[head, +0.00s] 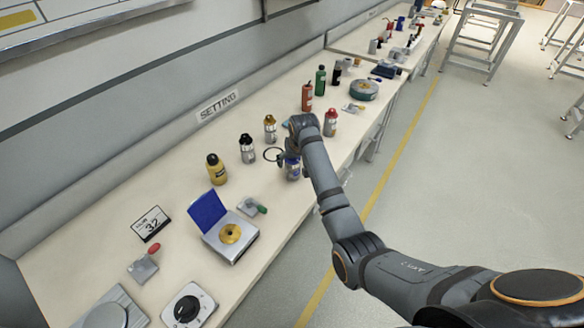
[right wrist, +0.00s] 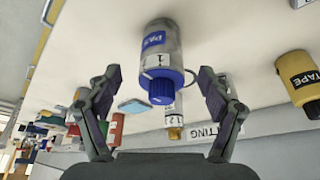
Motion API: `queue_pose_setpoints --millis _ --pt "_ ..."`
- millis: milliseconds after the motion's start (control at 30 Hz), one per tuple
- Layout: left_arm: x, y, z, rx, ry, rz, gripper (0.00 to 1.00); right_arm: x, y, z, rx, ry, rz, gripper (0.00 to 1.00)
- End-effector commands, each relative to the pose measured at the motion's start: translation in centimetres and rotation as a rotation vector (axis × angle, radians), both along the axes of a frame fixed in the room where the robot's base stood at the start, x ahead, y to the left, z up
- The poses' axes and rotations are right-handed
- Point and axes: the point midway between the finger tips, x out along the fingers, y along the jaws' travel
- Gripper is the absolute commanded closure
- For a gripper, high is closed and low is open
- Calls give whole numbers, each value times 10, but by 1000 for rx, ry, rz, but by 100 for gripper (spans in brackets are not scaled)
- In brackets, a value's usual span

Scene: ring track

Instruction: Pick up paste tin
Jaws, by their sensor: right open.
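The paste tin is a grey can with a blue cap and a blue label reading "PAS", seen in the right wrist view (right wrist: 160,46). In the head view the tin (head: 293,171) stands on the bench near its front edge, partly hidden by my right arm. My right gripper (right wrist: 160,74) is open, with one finger on each side of the tin's cap end and a visible gap at both sides. In the head view the right gripper (head: 287,159) is at the tin, mostly covered by its own wrist. My left gripper is not in view.
A black ring (head: 272,155) lies just left of the tin. Grey bottles with a dark cap (head: 247,152) and a yellow cap (head: 270,130), a yellow bottle (head: 216,172) and a red-capped can (head: 330,124) stand around. A blue-lidded box (head: 230,240) sits nearer.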

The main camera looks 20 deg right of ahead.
Motion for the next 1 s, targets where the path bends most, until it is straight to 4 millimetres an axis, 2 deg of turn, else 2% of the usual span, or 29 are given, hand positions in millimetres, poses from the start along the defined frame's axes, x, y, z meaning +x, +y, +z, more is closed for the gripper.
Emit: queue_pose_setpoints --millis 167,400,667,767,1000 --pt "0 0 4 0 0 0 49 7 1 -8 -1 1 1 20" --pt "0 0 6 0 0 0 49 24 2 -41 0 0 0 20" --pt "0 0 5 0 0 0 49 25 2 -46 0 -2 0 20" --pt "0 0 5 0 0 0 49 25 2 -45 0 -1 0 31" --pt "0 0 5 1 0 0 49 25 2 -45 0 -1 0 63"
